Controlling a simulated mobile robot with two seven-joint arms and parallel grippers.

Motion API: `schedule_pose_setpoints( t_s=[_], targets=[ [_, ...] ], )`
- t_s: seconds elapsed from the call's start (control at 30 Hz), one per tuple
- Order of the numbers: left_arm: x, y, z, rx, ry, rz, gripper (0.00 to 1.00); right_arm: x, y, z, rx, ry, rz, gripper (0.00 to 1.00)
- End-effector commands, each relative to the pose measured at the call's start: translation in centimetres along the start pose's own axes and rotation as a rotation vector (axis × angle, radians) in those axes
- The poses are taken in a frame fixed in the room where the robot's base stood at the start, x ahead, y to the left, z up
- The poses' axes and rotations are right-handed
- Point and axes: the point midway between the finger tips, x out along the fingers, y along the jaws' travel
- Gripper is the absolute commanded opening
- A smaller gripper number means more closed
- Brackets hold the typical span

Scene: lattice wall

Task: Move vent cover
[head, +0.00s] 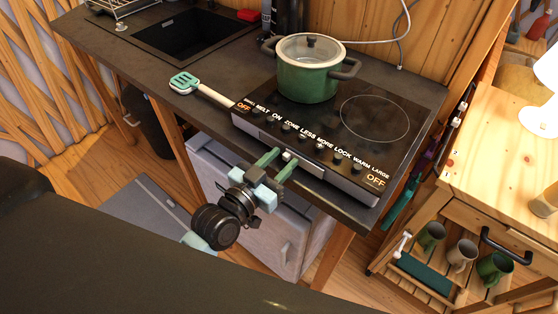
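I cannot pick out a vent cover for certain. A flat grey panel (140,215) lies on the wooden floor at the lower left, partly hidden by my dark body. My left gripper (287,156) is at the front edge of the cooktop, with its two green fingers apart. A small pale knob (288,155) on the cooktop front shows between the fingertips. I cannot tell whether they touch it. My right gripper is not in view.
A green pot (308,72) with a glass lid stands on the black cooktop (340,125). A spatula (200,90) lies left of it, near the sink (182,34). A white cabinet (265,225) is below the counter. A wooden cart (500,150) with mugs stands at right.

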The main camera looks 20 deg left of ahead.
Motion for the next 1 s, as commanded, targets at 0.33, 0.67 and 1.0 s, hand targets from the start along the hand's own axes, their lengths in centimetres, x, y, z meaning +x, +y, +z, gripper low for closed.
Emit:
schedule_pose_setpoints(
  t_s=[0.33, 0.67, 1.0],
  targets=[
    [0.0, 0.0, 0.0, 0.000, 0.000, 0.000, 0.04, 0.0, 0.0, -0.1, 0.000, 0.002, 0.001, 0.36],
    [0.0, -0.1, 0.0, 0.001, 0.000, 0.000, 0.00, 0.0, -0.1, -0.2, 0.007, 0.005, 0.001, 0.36],
    [0.0, -5.3, 0.2, 0.007, -0.003, 0.000, 0.00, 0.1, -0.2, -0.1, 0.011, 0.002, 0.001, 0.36]
  ],
)
